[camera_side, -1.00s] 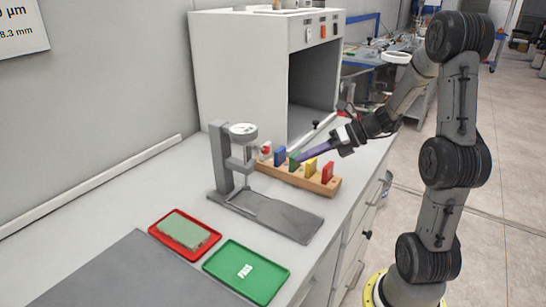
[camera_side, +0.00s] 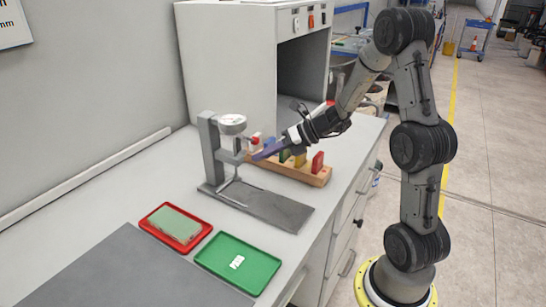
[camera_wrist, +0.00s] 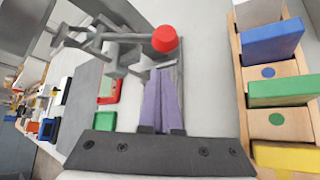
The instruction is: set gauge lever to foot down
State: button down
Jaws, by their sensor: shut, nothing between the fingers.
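The thickness gauge (camera_side: 208,150) is a grey stand with a round white dial and a flat grey base plate, upright on the bench. Its lever ends in a red knob (camera_side: 255,140), which shows large in the wrist view (camera_wrist: 165,39). My gripper (camera_side: 257,156) is shut and empty, its purple fingers pointing left beside the gauge head. In the wrist view the fingertips (camera_wrist: 165,72) are just below the red knob in the picture; I cannot tell whether they touch. The gauge foot is too small to judge.
A wooden rack (camera_side: 318,178) with coloured blocks stands right behind my gripper. A red tray (camera_side: 152,230) with a green pad and a green tray (camera_side: 258,285) lie in front of the gauge. A large grey cabinet (camera_side: 230,70) stands at the back.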

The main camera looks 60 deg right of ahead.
jog(key=shift+w+d+r, duration=0.4)
jog(key=shift+d+r, duration=0.25)
jog(key=shift+r, duration=0.15)
jog(key=shift+d+r+n+h, duration=0.1)
jog(key=shift+r+n+h, duration=0.1)
jog(key=shift+n+h, duration=0.35)
